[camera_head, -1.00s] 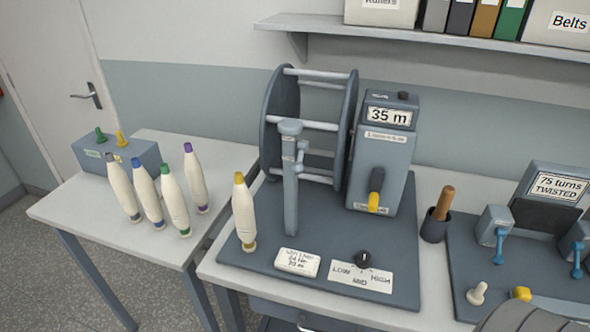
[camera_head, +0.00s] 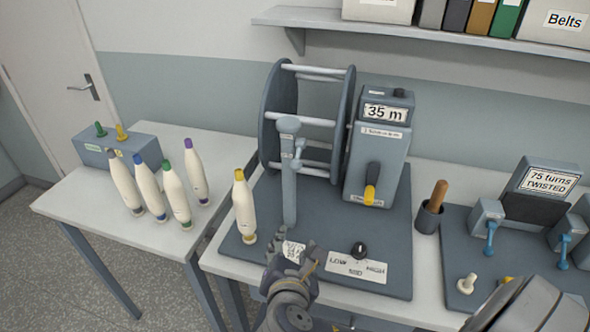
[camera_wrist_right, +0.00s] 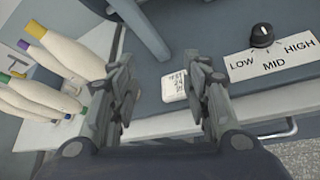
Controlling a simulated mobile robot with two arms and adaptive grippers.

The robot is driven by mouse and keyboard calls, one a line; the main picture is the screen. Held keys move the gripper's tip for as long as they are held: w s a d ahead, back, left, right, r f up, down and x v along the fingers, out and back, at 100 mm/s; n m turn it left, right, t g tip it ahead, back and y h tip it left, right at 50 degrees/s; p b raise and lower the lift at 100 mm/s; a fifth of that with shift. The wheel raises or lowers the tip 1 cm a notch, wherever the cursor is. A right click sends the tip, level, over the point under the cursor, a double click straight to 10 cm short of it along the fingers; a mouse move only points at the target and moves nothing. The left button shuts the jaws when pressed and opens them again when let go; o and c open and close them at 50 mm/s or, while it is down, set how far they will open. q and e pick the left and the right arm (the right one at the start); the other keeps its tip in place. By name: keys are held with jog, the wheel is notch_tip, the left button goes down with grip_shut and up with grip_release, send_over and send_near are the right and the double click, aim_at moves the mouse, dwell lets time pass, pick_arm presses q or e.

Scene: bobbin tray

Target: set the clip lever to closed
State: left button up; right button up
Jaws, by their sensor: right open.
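A grey reel machine with a drum (camera_head: 279,115) stands on a dark base plate (camera_head: 390,255). In front of the drum is an upright post (camera_head: 289,190) with a small light clip-like part (camera_head: 299,152) near its top; whether this is the clip lever, and its setting, I cannot tell. Two blue levers (camera_head: 490,238) (camera_head: 564,250) hang down on the twist tester at right. My right gripper (camera_head: 301,258) is open and empty at the plate's front edge, partly covering a white printed card (camera_head: 291,251). In the wrist view the card (camera_wrist_right: 175,87) shows between the fingers.
A yellow-tipped bobbin (camera_head: 243,210) stands left of the post. Several more bobbins (camera_head: 150,190) stand on the left table. A LOW/MID/HIGH knob (camera_head: 359,250) is right of my gripper. A cup with a wooden handle (camera_head: 428,217) stands between machines.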

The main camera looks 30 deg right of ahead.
aim_at(295, 169)
notch_tip(295, 169, up, 10)
jog(key=w+r+n+t+h, duration=0.1)
jog(key=n+t+h, duration=0.3)
jog(key=n, duration=0.3)
jog(key=x, duration=0.3)
jog(key=p+x, duration=0.1)
jog(key=x, duration=0.2)
jog(key=p+x, duration=0.1)
jog(key=x, duration=0.3)
jog(key=shift+f, duration=0.35)
pick_arm(q)
jog(key=shift+s+d+r, duration=0.1)
jog(key=shift+s+r, duration=0.15)
jog(key=shift+r, duration=0.3)
jog(key=shift+s+r, duration=0.2)
jog(key=shift+r, duration=0.3)
pick_arm(e)
jog(key=shift+w+d+f, duration=0.15)
jog(key=shift+w+d, duration=0.25)
jog(key=shift+w, duration=0.05)
grip_shut()
